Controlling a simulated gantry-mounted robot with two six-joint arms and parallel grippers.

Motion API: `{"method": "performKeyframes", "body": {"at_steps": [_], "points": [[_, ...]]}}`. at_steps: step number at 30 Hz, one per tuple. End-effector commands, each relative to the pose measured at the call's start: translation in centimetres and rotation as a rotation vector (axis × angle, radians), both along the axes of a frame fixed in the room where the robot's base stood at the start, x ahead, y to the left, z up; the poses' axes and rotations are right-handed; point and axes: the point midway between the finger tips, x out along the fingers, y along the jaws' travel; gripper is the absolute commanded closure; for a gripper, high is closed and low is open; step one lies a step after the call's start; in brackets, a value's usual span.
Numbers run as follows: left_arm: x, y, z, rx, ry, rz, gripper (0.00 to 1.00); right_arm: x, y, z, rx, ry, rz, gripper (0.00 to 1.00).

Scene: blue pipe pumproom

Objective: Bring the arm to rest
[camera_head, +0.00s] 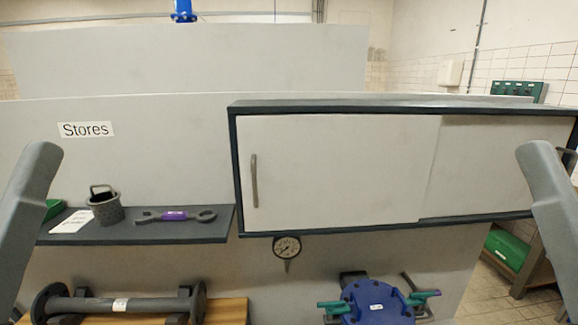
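Only grey links of my two arms show. My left arm link (28,205) rises at the left edge, in front of the shelf end. My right arm link (556,210) rises at the right edge, in front of the cabinet's right end. Neither gripper is in view, so I cannot see whether they are open, shut or holding anything.
A wall cabinet (335,165) has sliding doors. Below are a gauge (287,247), a flanged pipe (95,305) and a blue flanged part (375,302).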

Motion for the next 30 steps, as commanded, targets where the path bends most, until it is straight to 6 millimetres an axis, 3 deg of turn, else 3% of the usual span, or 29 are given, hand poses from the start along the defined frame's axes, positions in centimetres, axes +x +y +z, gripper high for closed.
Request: {"method": "performKeyframes", "body": {"at_steps": [1,9,12,17,30], "points": [[0.0,0.0,5.4,0.0,0.0,0.0,0.43,0.0,0.0,5.4,0.0,0.0,0.0,0.43],[0.0,0.0,18.3,0.0,0.0,0.0,0.43,0.1,0.0,18.3,0.001,0.001,0.001,0.43],[0.0,0.0,21.5,0.0,-0.001,0.0,0.43,0.1,0.0,21.5,0.001,0.001,0.001,0.43],[0.0,0.0,23.5,0.0,0.0,0.0,0.43,0.1,0.0,23.5,0.001,0.002,0.001,0.43],[0.0,0.0,23.2,0.0,0.001,0.0,0.43,0.1,0.0,23.1,0.0,0.001,0.001,0.43]]}}
